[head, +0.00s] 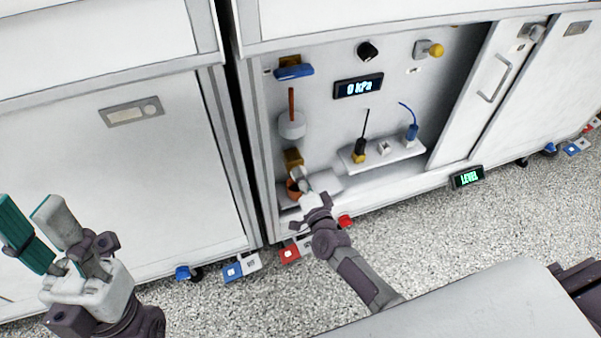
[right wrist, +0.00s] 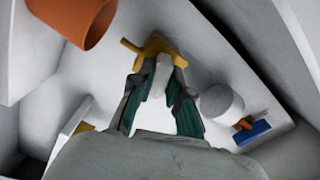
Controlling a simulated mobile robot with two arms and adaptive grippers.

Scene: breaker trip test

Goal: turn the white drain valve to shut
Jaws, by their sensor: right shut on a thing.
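The white drain valve's brass body (head: 292,158) sits low on the left of the open cabinet bay, above an orange cup or pipe (head: 293,190). My right gripper (head: 301,181) reaches into the bay just below the brass body. In the right wrist view, its teal-padded fingers are shut on the white valve handle (right wrist: 162,74), which projects from the brass body (right wrist: 153,45). In the head view the handle is mostly hidden by the fingers, and its exact angle is hard to tell. My left gripper (head: 27,208) is open and empty at the lower left, away from the cabinet.
A white cylinder (head: 291,127) and a blue-handled valve (head: 293,72) are above the brass body. A display (head: 358,86) reads 0 kPa. A white shelf (head: 405,151) carries black-yellow and blue tools. A red knob (head: 345,221) is near the bay's lower edge.

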